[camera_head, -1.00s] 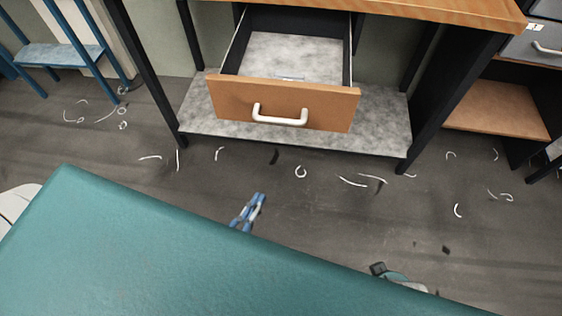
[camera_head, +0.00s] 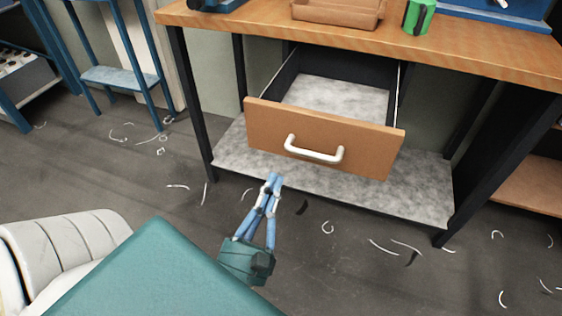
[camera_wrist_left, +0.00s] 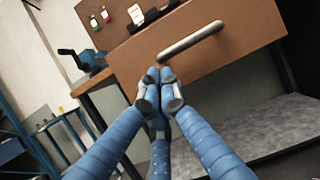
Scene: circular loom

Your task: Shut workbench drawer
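The workbench drawer (camera_head: 260,127) is pulled out, with a wooden front, a white bar handle (camera_head: 315,152) and an empty-looking grey floor. It hangs under the wooden top of the workbench (camera_head: 460,52). My left gripper (camera_head: 273,178) is in front of the drawer, a little below and left of the handle in the head view. In the left wrist view, its fingertips (camera_wrist_left: 160,76) are together with nothing between them, just below the handle (camera_wrist_left: 190,41) and over the drawer front (camera_wrist_left: 240,45). I cannot tell whether they touch it. My right gripper is out of view.
A grey lower shelf (camera_head: 400,195) lies beneath the drawer. A brown tray (camera_head: 338,12) and a green container (camera_head: 418,16) stand on the bench top. A blue stool (camera_head: 120,78) stands left. The floor before the bench has thin scraps.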

